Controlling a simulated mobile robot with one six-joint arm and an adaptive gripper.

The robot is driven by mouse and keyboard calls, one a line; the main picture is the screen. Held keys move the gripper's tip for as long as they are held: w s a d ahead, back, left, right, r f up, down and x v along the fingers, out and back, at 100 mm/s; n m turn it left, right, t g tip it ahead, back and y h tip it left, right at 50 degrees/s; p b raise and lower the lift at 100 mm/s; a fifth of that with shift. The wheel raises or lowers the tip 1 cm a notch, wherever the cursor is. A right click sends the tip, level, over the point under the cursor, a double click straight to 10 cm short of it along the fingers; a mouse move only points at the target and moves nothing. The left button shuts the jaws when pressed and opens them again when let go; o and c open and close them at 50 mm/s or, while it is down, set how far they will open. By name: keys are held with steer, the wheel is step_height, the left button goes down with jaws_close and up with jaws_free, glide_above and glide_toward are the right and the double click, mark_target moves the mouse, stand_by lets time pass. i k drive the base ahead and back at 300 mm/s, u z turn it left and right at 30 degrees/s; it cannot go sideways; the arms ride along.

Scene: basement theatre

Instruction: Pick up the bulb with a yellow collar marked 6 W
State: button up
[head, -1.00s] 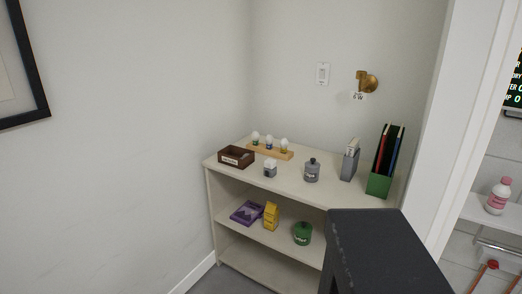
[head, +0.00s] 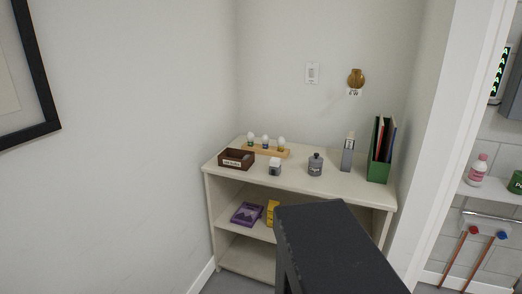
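Three white bulbs stand upright in a row in a wooden holder (head: 252,150) on top of the shelf unit. The left bulb (head: 250,138) has a greenish collar, the middle bulb (head: 265,140) a bluish one, and the right bulb (head: 282,142) looks yellowish at its collar. Any wattage marks on them are too small to read. A brass wall fixture (head: 356,78) hangs above the shelf with a white tag (head: 354,92) that seems to read 6 W. My gripper is out of view; only a dark part of my arm shows, in front of the shelf unit.
The shelf top (head: 322,187) also holds a brown box (head: 236,165), a small grey-white item (head: 275,170), a grey jar (head: 315,165), a grey holder (head: 347,158) and a green file holder (head: 378,172). A white post (head: 440,120) stands to the right.

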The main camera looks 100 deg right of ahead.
mark_target(281, 141)
steer(key=z, duration=0.25)
steer(key=i, duration=0.15)
steer(key=z, duration=0.3)
steer(key=k, duration=0.15)
steer(key=z, duration=2.85)
steer(key=i, duration=0.25)
steer(key=z, duration=0.05)
